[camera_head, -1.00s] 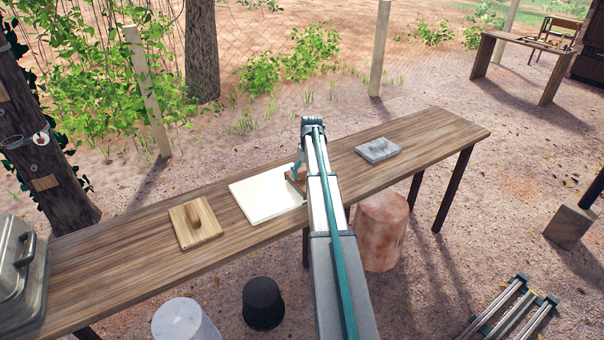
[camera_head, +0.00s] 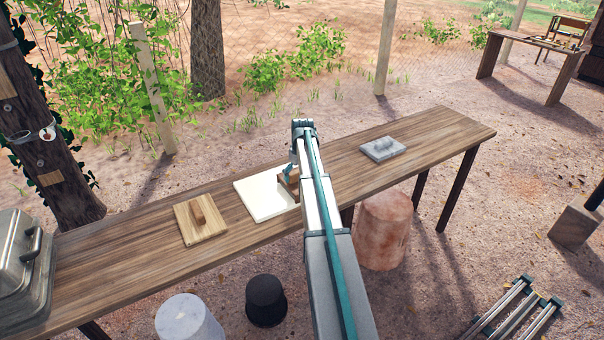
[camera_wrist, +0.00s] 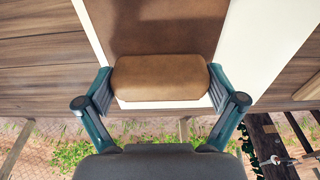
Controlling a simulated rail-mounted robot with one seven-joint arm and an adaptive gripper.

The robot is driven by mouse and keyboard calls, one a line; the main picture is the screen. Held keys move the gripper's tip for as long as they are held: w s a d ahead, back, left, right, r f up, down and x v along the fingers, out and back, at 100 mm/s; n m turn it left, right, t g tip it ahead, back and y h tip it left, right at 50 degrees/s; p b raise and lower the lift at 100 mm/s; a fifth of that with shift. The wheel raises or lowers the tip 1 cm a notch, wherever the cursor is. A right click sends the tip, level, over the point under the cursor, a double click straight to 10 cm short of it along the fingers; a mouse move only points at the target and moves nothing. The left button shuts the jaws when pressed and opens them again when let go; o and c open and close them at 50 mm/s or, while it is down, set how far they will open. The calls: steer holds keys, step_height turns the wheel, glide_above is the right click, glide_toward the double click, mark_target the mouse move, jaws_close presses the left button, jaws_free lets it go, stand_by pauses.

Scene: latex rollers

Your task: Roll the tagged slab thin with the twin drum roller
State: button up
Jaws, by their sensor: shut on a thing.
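My gripper (camera_wrist: 160,85) has its two teal fingers against the ends of a brown block (camera_wrist: 160,77), like a handle. A flat brown piece (camera_wrist: 165,28) extends beyond the block, over a white slab (camera_wrist: 260,45); I cannot tell whether block and flat piece are joined. In the head view, my gripper (camera_head: 291,175) is over the right part of the white slab (camera_head: 262,197), with a bit of brown beside it. My arm hides the slab's right side. I see no tag, and cannot make out twin drums.
A metal case (camera_head: 15,275) stands at the table's left end. The wooden table (camera_head: 440,135) is clear at its right end. Stools stand in front.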

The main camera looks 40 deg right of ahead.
steer(key=shift+w+a, duration=0.2)
steer(key=shift+a, duration=1.6)
steer(key=shift+w+a, duration=0.15)
steer(key=shift+a, duration=1.6)
steer(key=shift+w+a, duration=0.2)
steer(key=shift+a, duration=1.6)
steer(key=shift+w+a+f, duration=0.1)
steer(key=shift+a, duration=1.55)
steer(key=shift+w+a, duration=0.1)
steer(key=shift+a, duration=1.5)
step_height(320, 180, up, 5)
steer(key=p, duration=0.2)
steer(key=shift+p, duration=0.35)
steer(key=w+d+r+b, duration=0.1)
steer(key=w+r+b, duration=0.1)
steer(key=w, duration=0.8)
steer(key=shift+r+b, duration=0.25)
steer(key=shift+b, duration=0.65)
